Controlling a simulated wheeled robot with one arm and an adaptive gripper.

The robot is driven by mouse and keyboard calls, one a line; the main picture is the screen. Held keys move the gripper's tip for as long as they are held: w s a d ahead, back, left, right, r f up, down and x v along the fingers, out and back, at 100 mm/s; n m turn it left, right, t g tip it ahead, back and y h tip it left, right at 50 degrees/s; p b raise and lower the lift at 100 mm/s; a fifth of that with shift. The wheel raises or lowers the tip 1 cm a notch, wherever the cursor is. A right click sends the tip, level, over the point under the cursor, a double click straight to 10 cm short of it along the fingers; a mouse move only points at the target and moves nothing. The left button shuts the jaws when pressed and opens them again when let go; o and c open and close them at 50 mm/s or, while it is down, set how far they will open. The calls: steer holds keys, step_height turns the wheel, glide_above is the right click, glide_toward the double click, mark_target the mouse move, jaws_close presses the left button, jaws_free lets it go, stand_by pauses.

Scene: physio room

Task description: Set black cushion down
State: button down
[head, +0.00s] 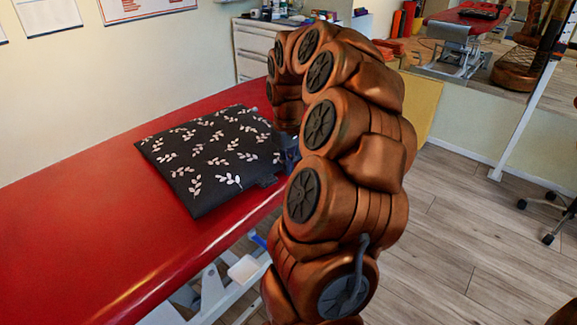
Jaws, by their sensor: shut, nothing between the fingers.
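The black cushion (212,158) with a pale leaf pattern lies flat on the red treatment table (75,240). My gripper (284,158) is at the cushion's right edge, partly hidden behind my copper-coloured arm. It is shut, with nothing seen held between its fingers. It is close beside the cushion's edge, and I cannot tell whether they touch.
A white drawer cabinet (252,45) with small items on top stands behind the table. The wooden floor (450,235) to the right is mostly clear. A white post (520,125) and dark chair wheels (549,238) are at the right.

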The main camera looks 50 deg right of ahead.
mark_target(277, 158)
steer(key=w, duration=0.1)
steer(key=w+p, duration=0.1)
steer(key=w, duration=0.1)
steer(key=shift+w+d+r+p, duration=0.1)
steer(key=shift+d+r+p, duration=0.05)
steer(key=shift+d+p, duration=0.15)
steer(key=shift+w+d, duration=0.15)
steer(key=shift+w, duration=0.6)
steer(key=shift+s+a, duration=0.15)
steer(key=shift+s, duration=0.65)
steer(key=shift+s+a, duration=0.15)
steer(key=shift+s, duration=0.6)
step_height(277, 158, up, 10)
steer(key=shift+s+p, duration=0.3)
steer(key=shift+s, duration=0.1)
